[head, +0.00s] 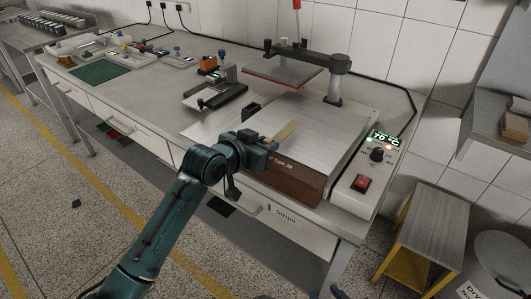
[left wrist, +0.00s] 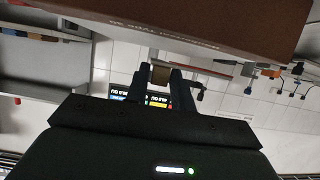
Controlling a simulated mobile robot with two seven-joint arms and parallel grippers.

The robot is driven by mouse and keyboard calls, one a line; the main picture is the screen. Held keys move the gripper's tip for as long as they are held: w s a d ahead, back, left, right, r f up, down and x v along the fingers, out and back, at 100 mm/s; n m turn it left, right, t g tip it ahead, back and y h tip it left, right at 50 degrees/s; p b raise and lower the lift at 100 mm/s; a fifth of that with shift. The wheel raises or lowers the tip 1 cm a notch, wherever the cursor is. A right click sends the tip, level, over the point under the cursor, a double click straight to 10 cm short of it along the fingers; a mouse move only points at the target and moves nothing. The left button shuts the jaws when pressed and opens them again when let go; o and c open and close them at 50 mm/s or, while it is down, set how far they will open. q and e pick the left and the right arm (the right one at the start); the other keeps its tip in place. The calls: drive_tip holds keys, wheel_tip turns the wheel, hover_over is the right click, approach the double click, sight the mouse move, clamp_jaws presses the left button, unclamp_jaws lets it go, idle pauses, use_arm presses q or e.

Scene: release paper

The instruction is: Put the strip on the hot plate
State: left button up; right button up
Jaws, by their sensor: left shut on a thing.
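The strip (head: 287,131) is a narrow tan piece. It extends from my left gripper (head: 272,146) over the near left part of the hot plate. My left gripper is shut on its near end. In the left wrist view the strip (left wrist: 160,73) shows end-on between the two dark fingers (left wrist: 160,84). The hot plate (head: 322,130) has a flat silver top and a brown front, which also shows in the left wrist view (left wrist: 200,22). I cannot tell whether the strip touches the top. Small dark tips at the head view's bottom edge may be my right gripper (head: 326,294).
A raised press plate (head: 284,72) on a post arm hangs over the back of the hot plate. A control panel (head: 376,155) reading 70 °C is at its right. A small dark device (head: 222,92) stands behind left. A drawer marked Strips (head: 285,216) is below.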

use_arm(q)
drive_tip(key=shift+f, duration=1.45)
drive_tip(key=shift+f, duration=0.15)
drive_tip(key=o, duration=1)
drive_tip(key=shift+c, duration=0.2)
